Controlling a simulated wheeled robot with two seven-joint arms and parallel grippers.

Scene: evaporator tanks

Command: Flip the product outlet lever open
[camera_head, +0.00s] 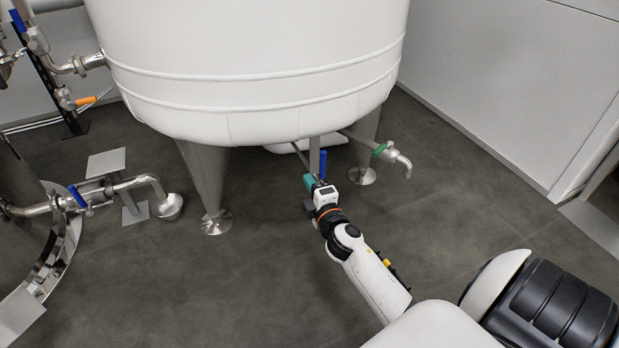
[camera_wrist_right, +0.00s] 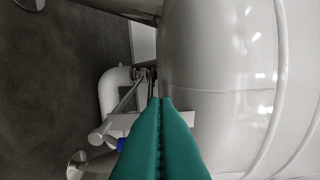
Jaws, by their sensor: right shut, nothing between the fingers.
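A blue lever (camera_head: 323,163) stands upright under the white tank (camera_head: 250,60), just beyond my right gripper (camera_head: 309,181). The gripper's teal fingers are shut with nothing between them, beside the lever; I cannot tell whether they touch it. In the right wrist view the shut fingers (camera_wrist_right: 160,105) point along the tank's wall, and a bit of blue (camera_wrist_right: 121,144), likely the lever, shows at their left, mostly hidden. A green-handled valve (camera_head: 379,150) with a bent steel spout sits further right under the tank. No label shows which lever is the product outlet. My left gripper is out of view.
Steel tank legs (camera_head: 207,180) with round feet stand close to the left and right of my gripper. At left are pipes with a blue-handled valve (camera_head: 77,197) and an orange handle (camera_head: 86,101). The floor (camera_head: 470,190) on the right is clear up to the wall.

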